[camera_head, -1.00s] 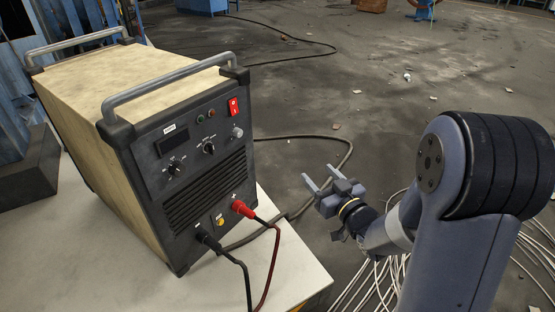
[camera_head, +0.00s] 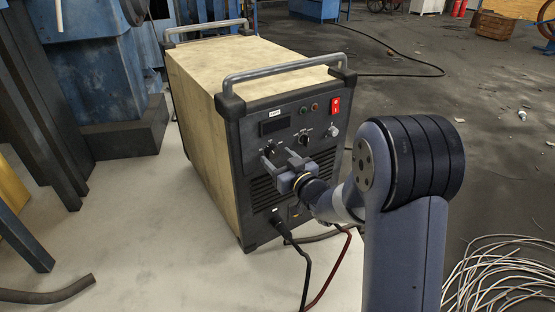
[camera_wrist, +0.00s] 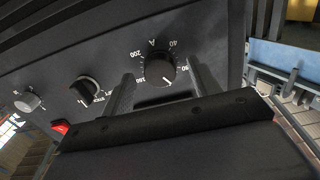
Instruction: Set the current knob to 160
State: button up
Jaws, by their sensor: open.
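The current knob (camera_wrist: 158,70) is a round black dial in the wrist view, with a scale marked "A", 40 and 200 around it. A white pointer line shows on its lower right side; the exact value is unclear. In the head view the current knob (camera_head: 270,149) sits at the left of the grey welder's front panel. My gripper (camera_head: 278,157) is open right in front of it. In the wrist view, my gripper's fingers (camera_wrist: 161,72) stand on either side of the knob; I cannot tell whether they touch it.
A selector knob (camera_head: 304,137), a grey knob (camera_head: 333,131) and a red switch (camera_head: 335,106) are on the same panel. Cables (camera_head: 305,265) hang from the panel's lower front. Coiled wires (camera_head: 505,275) lie on the floor at right.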

jog(key=shift+w+a, duration=0.2)
jog(key=shift+w, duration=0.15)
jog(key=shift+c, duration=0.2)
jog(key=c, duration=0.9)
